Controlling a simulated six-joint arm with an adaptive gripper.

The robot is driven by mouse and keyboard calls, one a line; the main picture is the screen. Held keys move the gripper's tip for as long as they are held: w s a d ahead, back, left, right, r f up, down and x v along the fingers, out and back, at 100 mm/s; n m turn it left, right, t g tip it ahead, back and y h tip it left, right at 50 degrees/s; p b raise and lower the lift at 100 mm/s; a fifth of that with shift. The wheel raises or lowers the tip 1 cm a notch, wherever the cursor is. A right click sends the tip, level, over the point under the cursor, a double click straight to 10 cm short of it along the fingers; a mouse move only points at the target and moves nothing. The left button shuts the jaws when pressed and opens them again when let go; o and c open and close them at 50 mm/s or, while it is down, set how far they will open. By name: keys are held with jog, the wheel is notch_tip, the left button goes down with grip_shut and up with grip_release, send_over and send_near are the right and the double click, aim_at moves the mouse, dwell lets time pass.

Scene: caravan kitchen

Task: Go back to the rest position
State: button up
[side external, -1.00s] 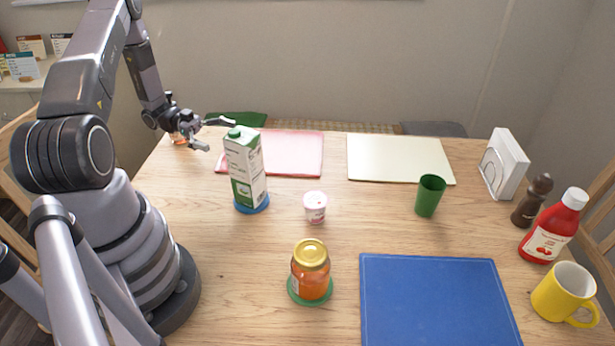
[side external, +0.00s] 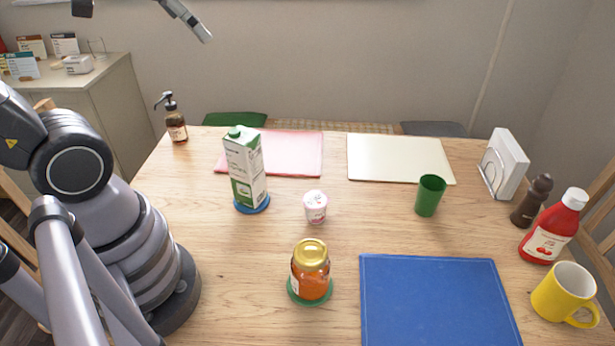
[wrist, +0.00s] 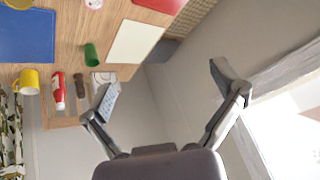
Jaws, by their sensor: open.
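On the table stand a milk carton (side external: 245,168), a yogurt cup (side external: 315,207), a jar (side external: 311,271), a green cup (side external: 429,195), a pump bottle (side external: 175,122), a ketchup bottle (side external: 553,228) and a yellow mug (side external: 564,293). A blue mat (side external: 435,300) lies in front. The air above the table is clear.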

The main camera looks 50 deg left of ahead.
jog(key=s+d+f+g+h, duration=0.1)
jog(key=s+d+h, duration=0.1)
jog(key=s+d, duration=0.2)
jog(key=s, duration=0.2)
jog(key=shift+s+d+f, duration=0.2)
jog(key=shift+s+d, duration=0.1)
dwell(0.8)
